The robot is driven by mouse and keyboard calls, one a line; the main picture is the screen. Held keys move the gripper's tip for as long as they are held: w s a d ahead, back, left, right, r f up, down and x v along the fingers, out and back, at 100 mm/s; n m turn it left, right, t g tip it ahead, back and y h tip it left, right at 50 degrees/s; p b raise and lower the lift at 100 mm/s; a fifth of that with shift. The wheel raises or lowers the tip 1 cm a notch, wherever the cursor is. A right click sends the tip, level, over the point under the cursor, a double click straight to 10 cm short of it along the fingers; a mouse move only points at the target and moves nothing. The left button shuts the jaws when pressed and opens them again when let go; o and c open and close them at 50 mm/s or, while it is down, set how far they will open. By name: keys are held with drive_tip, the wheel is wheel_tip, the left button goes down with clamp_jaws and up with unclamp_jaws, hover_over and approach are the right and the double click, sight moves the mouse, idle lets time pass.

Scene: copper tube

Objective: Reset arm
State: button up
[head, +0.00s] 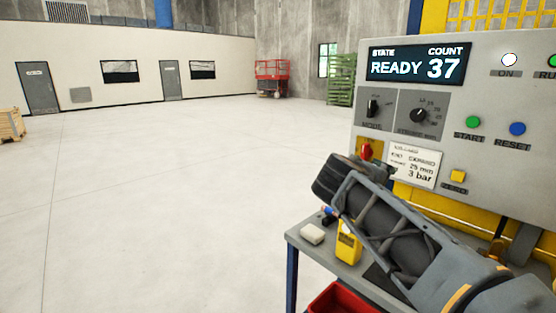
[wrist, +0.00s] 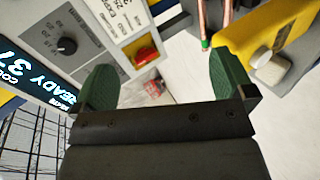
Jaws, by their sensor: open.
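My gripper (wrist: 160,84) is open and empty in the wrist view, with its two green finger pads well apart. Between and beyond them are a red switch (wrist: 146,56) on a yellow plate and part of the control panel. In the head view my arm (head: 385,235) reaches from the lower right up toward the left, in front of the panel; the gripper fingers cannot be made out there. The control panel (head: 480,80) has a display (head: 417,61) reading READY and COUNT 37.
A small table (head: 300,241) below my arm holds a white block (head: 311,233) and a yellow device (head: 348,247). A red bin (head: 345,300) is beneath. Copper tubes (wrist: 203,22) show in the wrist view. The open floor (head: 150,190) on the left is clear.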

drive_tip(key=s+a+f+m+g+y+p, duration=0.2)
drive_tip(key=s+f+m+y+p, duration=0.1)
drive_tip(key=s, duration=0.5)
drive_tip(key=s+a+f+m+g+y+p, duration=0.2)
drive_tip(key=s+f+m+g+y+p, duration=0.1)
drive_tip(key=s+f+y+p, duration=0.3)
wheel_tip(320, 180, down, 3)
drive_tip(key=shift+s+a+f+m+p, duration=0.2)
drive_tip(key=shift+s+m+p, duration=0.3)
drive_tip(key=shift+s, duration=0.65)
